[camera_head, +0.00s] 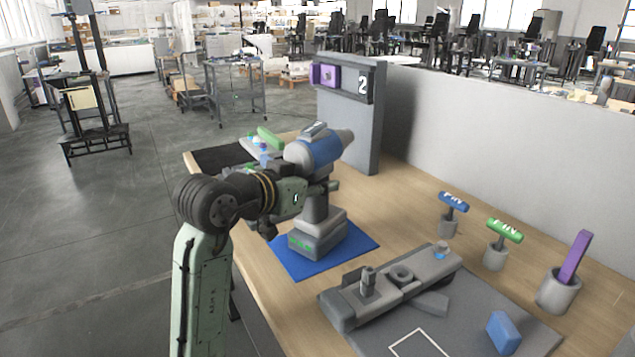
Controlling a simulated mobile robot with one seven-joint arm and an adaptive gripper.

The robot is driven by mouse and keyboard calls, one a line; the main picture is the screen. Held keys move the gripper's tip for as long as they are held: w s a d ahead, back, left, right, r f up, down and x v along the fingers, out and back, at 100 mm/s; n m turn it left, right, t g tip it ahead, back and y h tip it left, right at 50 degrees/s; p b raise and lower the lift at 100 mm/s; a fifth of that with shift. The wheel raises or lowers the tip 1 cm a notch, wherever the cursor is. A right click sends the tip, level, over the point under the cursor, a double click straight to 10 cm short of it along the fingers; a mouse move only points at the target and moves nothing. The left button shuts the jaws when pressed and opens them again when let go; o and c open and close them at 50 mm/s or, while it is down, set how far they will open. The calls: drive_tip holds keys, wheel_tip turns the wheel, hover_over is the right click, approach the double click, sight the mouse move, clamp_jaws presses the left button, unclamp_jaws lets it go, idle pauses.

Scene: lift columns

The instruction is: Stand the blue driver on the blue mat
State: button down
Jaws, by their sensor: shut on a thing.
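The blue driver (325,150) is upright, with a blue and grey body, a grey nose pointing right and a grey block base. Its base is over the blue mat (357,249) on the wooden table. Whether the base touches the mat or is slightly above it, I cannot tell. My gripper (318,192) comes in from the left and is shut on the driver's handle, just below the body. The far finger is partly hidden by the driver.
A grey fixture (390,286) lies to the right on a grey mat, with a blue block (503,333) nearby. Blue (453,203), green (505,230) and purple (575,256) handles stand in grey cups along the right. A panel marked 2 (347,83) stands behind.

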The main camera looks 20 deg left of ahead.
drive_tip(key=shift+f, duration=0.2)
idle(0.6)
drive_tip(key=c, duration=1.4)
unclamp_jaws()
drive_tip(key=o, duration=0.3)
drive_tip(key=shift+o, duration=0.2)
drive_tip(key=shift+f, duration=0.15)
drive_tip(key=shift+s, duration=0.1)
